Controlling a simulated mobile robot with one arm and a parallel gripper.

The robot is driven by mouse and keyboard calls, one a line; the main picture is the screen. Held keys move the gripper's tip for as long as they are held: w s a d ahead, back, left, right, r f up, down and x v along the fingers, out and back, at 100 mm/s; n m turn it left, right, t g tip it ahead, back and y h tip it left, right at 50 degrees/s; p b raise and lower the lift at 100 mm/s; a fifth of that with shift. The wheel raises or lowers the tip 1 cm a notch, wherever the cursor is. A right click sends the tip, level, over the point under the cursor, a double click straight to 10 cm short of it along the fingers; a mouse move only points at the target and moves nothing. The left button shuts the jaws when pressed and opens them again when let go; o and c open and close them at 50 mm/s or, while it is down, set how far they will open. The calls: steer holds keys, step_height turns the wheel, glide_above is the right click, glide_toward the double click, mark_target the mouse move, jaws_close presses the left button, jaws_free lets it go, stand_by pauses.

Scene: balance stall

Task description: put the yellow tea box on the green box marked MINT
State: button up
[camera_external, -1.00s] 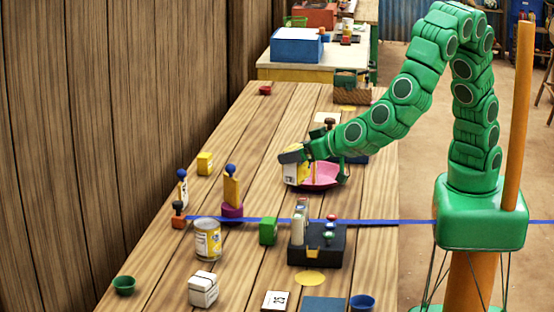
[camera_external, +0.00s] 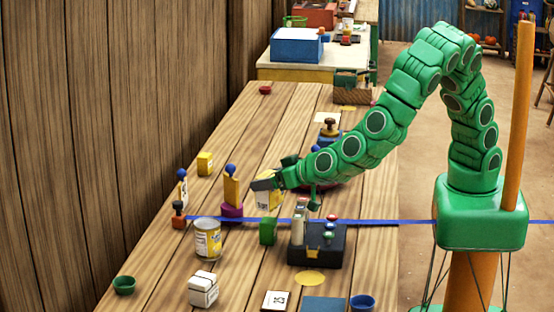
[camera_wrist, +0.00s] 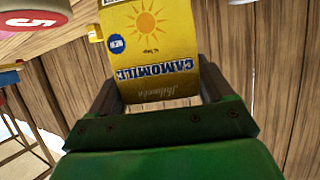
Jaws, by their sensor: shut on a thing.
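My gripper (camera_external: 264,184) is shut on the yellow tea box (camera_external: 268,197) and holds it above the table. In the wrist view my gripper (camera_wrist: 160,98) grips the same box (camera_wrist: 155,45), with CAMOMILE upside down and a sun on its face. The green box (camera_external: 268,231) stands on the table, a little nearer the camera than the held box and apart from it. Its lettering is too small to read. The green box cannot be made out in the wrist view.
A black tray (camera_external: 318,252) with bottles stands right of the green box; a yellow-labelled can (camera_external: 207,240) stands to its left. A purple-based stand (camera_external: 232,212) with a blue ball is near the held box. A blue strip (camera_external: 375,222) crosses the table. Another yellow box (camera_external: 205,163) stands farther back.

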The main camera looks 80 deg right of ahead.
mark_target(277, 190)
steer(key=shift+w+a+f, duration=0.1)
steer(key=shift+w+f, duration=0.15)
steer(key=shift+f, duration=1.55)
steer(key=shift+f, duration=0.15)
steer(key=o, duration=0.9)
steer(key=shift+o, duration=0.2)
steer(key=shift+r, duration=0.2)
steer(key=shift+v, duration=6.05)
